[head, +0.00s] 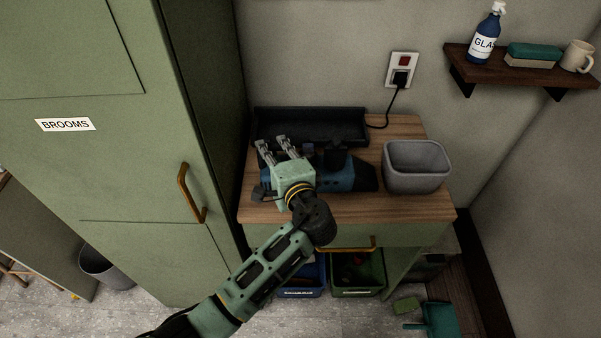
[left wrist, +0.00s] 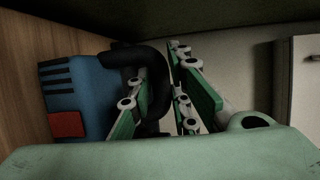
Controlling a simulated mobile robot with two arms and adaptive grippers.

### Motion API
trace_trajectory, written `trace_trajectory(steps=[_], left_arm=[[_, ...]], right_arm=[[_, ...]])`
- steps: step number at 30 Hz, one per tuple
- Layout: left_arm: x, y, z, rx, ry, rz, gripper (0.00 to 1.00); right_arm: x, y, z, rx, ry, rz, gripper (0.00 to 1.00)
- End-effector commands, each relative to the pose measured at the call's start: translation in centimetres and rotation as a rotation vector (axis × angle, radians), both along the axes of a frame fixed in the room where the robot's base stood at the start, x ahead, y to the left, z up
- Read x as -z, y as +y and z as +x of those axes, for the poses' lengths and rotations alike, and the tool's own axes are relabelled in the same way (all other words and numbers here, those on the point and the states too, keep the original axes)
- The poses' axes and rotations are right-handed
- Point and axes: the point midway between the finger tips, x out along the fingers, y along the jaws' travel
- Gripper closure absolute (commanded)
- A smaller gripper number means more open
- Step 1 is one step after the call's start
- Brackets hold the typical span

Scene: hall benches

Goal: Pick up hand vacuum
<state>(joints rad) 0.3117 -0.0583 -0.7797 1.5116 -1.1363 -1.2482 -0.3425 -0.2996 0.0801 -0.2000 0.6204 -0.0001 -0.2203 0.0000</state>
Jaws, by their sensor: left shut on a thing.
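The hand vacuum (head: 340,178) has a blue body and a dark nozzle pointing right. It lies on the wooden top of a small green cabinet. My left gripper (head: 275,148) reaches over its left part and hides some of it. In the left wrist view the vacuum's blue body (left wrist: 78,88) has dark slots and a red patch, and its black curved handle (left wrist: 157,85) passes between the green-padded fingers of my left gripper (left wrist: 165,90). The gripper is shut on this handle. The vacuum appears to be at the worktop. My right gripper is not seen.
A black tray (head: 315,126) stands behind the vacuum, and a grey bin (head: 417,166) stands close to its right. The tall green broom cupboard (head: 130,140) borders the left. A black cord (head: 386,115) runs from the wall socket towards the tray. Crates (head: 357,275) sit below.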

Motion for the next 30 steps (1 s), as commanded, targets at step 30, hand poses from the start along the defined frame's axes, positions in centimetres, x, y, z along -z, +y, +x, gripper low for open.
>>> trace_trajectory(steps=[30], left_arm=[[-8.2, -0.1, -0.1, 0.0, 0.004, -0.006, 1.0]], right_arm=[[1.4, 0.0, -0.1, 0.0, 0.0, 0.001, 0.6]])
